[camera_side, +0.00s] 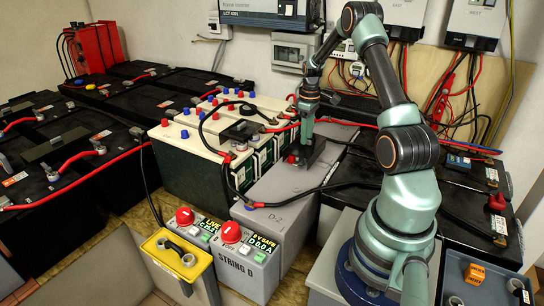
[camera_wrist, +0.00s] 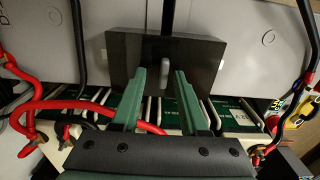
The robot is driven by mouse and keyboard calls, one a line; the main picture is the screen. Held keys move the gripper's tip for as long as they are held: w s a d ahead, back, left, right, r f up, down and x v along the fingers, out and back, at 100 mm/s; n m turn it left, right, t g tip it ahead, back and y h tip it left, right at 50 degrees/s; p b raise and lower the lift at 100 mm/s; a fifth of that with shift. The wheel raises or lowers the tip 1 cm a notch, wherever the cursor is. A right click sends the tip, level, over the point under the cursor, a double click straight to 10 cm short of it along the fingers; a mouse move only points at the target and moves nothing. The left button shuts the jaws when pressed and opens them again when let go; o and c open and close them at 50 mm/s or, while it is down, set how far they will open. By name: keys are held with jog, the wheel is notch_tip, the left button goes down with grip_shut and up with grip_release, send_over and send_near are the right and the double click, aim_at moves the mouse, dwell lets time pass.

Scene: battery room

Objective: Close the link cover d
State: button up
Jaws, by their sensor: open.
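A dark rectangular cover (camera_wrist: 205,62) with a small grey upright tab (camera_wrist: 165,78) fills the middle of the wrist view. I take it for link cover d; no label on it is readable. In the side view this dark cover (camera_side: 313,152) seems to stand raised on the grey battery block marked D-2 (camera_side: 262,190), partly hidden by my gripper. My gripper (camera_side: 303,150) points down over it. In the wrist view my gripper's (camera_wrist: 161,74) green fingers are apart, one on each side of the tab, with nothing clearly held. Contact with the cover cannot be told.
A black cable (camera_side: 300,195) crosses the D-2 block. White-topped batteries (camera_side: 212,138) with red and blue caps and a dark cover (camera_side: 241,131) stand to the left. Switch boxes (camera_side: 245,262) with red knobs stand in front. Black batteries (camera_side: 480,212) lie to the right.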

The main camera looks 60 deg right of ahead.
notch_tip(320, 180, up, 12)
jog(key=shift+f, duration=0.2)
dwell(0.4)
jog(key=w+a+r+t, duration=0.1)
jog(key=a+r, duration=0.2)
jog(key=a, duration=0.3)
jog(key=w+a+r+t+h, duration=0.1)
jog(key=a+r, duration=0.2)
jog(key=a, duration=0.3)
jog(key=w+a+r, duration=0.1)
jog(key=a+r, duration=0.2)
jog(key=a, duration=0.3)
jog(key=s+a+t, duration=0.1)
jog(key=s+a, duration=0.3)
jog(key=a, duration=0.5)
jog(key=s+a+t+y, duration=0.1)
jog(key=s+a, duration=0.3)
jog(key=a, duration=0.5)
jog(key=shift+r+t, duration=0.15)
jog(key=shift+t, duration=0.65)
jog(key=shift+a, duration=0.1)
